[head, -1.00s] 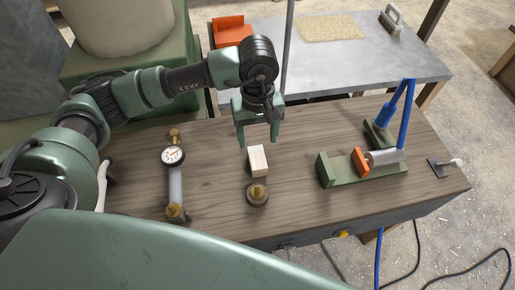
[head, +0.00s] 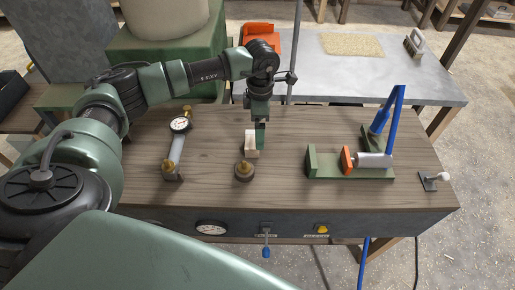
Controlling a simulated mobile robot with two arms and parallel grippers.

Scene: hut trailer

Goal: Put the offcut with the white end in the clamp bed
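A blue lever (head: 396,112) rises behind the jaw. My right gripper is not in view.
Bench between knob and clamp is clear.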

